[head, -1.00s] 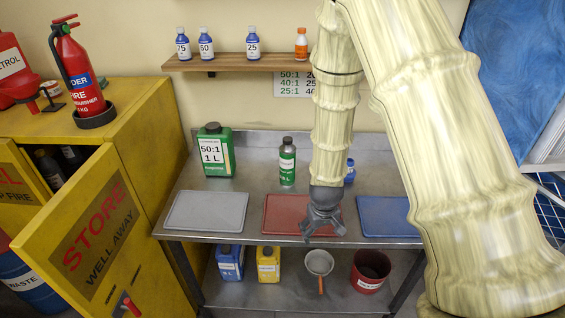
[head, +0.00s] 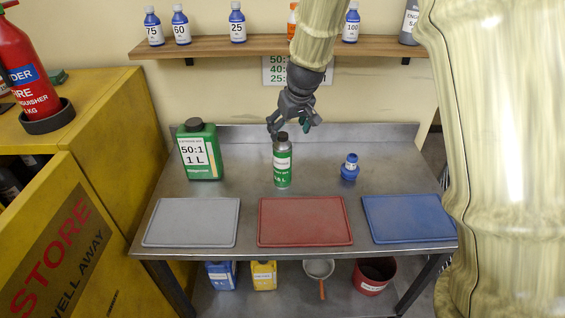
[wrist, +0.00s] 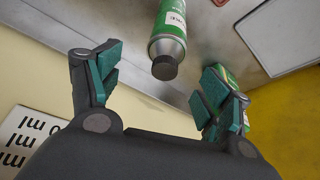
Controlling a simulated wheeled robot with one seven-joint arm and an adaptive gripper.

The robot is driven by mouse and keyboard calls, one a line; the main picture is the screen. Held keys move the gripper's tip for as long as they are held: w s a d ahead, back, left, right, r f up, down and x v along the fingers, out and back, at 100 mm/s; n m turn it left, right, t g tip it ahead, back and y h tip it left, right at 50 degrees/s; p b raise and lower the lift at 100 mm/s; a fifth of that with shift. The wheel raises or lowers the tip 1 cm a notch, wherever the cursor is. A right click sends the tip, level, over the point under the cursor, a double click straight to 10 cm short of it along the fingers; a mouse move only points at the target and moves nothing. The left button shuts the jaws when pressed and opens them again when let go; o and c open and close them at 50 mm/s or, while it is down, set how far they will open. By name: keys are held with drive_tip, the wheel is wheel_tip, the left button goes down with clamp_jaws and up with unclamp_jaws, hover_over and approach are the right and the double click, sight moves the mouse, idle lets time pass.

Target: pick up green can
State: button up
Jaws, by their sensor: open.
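A tall green can (head: 282,165) with a dark cap, grey shoulder and white label stands upright on the steel bench, behind the red mat. It also shows in the wrist view (wrist: 171,30), cap towards me, beyond the gap between my fingers. A wider green jug (head: 203,172) labelled 50:1 1 L stands to its left. My gripper (head: 294,124) is open and empty, just above and slightly right of the tall can's cap in the head view. Its teal-padded fingers (wrist: 160,75) are spread apart in the wrist view, with the cap beyond them; no contact shows.
Grey (head: 192,222), red (head: 305,222) and blue (head: 408,219) mats lie along the bench front. A small blue bottle (head: 349,168) stands to the right. A shelf (head: 265,47) with several bottles is behind my gripper. A yellow cabinet (head: 110,130) stands left.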

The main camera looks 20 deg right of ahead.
sight(285, 135)
drive_tip(key=shift+p+x, duration=0.45)
drive_tip(key=shift+x, duration=1.7)
drive_tip(key=shift+w+a+f+p, duration=0.25)
drive_tip(key=shift+w+f+p, duration=0.1)
drive_tip(key=shift+f+p, duration=0.25)
drive_tip(key=shift+w+a+f+p, duration=0.25)
drive_tip(key=shift+w+f+p, duration=0.15)
drive_tip(key=shift+f, duration=0.25)
drive_tip(key=shift+p+x, duration=0.3)
drive_tip(key=shift+x, duration=0.85)
drive_tip(key=shift+s, duration=0.15)
drive_tip(key=shift+c, duration=0.2)
drive_tip(key=c, duration=1.4)
